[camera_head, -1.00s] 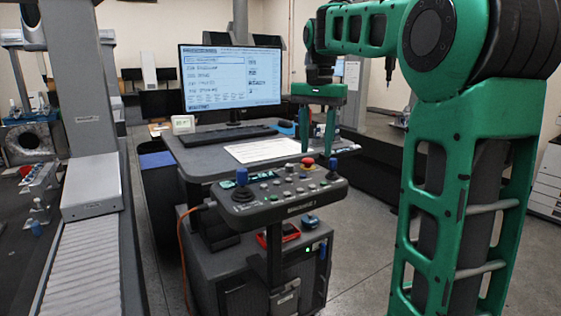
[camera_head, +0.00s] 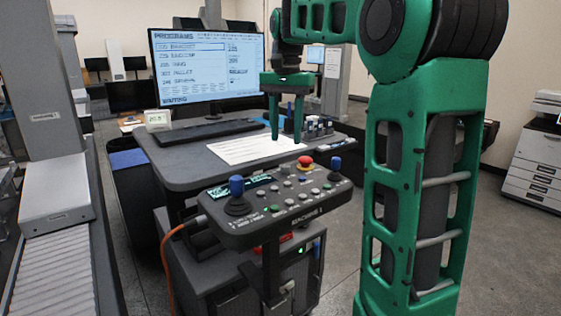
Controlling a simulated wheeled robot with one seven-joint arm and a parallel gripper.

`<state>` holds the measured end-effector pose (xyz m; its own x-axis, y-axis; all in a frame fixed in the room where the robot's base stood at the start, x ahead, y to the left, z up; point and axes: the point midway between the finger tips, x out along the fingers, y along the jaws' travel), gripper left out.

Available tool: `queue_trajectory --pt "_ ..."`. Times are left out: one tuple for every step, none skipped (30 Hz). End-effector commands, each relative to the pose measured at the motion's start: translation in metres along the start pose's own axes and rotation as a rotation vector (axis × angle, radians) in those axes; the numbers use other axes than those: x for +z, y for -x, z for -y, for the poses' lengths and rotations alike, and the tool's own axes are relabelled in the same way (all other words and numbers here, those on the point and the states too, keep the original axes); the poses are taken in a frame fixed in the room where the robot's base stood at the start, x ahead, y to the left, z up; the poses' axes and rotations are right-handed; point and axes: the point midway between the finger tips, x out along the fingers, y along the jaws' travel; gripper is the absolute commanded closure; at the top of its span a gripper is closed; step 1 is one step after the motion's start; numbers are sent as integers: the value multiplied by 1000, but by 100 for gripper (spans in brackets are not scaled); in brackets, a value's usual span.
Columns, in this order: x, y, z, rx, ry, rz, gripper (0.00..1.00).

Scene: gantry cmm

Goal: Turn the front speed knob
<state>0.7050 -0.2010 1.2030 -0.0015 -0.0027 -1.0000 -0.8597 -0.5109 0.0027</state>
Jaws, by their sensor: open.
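The dark control panel (camera_head: 240,243) stands on a post in front of the desk. I cannot tell which small control is the front speed knob. My gripper (camera_head: 286,138) is open, green, with two fingers pointing down and apart. It appears empty, above and behind the panel, in front of the white sheet, touching nothing visible.
The grey desk (camera_head: 185,168) holds a monitor (camera_head: 205,70), keyboard (camera_head: 208,131) and white paper sheet (camera_head: 245,149). A dark cabinet (camera_head: 215,290) stands below. An orange cable (camera_head: 166,260) hangs left of the panel. Open floor lies between the cabinet and my arm.

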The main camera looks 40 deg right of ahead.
Motion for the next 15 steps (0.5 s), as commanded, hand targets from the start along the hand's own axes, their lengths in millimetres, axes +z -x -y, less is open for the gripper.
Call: queue_trajectory --pt "1 -10 0 2 2 3 60" --pt "1 -15 0 2 2 3 60" --pt "1 -23 0 2 1 4 60" --pt "1 -28 0 1 2 4 60" --pt "2 -34 0 1 2 4 60" --pt "1 -40 0 1 2 4 60" --pt "1 -46 0 1 2 4 60" --pt "1 -50 0 0 2 4 60" --pt "1 -56 0 0 2 4 60" --pt "1 -61 0 0 2 4 60" --pt "1 -65 0 0 2 4 60" --pt "1 -69 0 0 2 4 60" --pt "1 -72 0 -1 2 3 60" --pt "1 -75 0 -1 2 3 60" --pt "1 -78 0 -1 2 3 60"
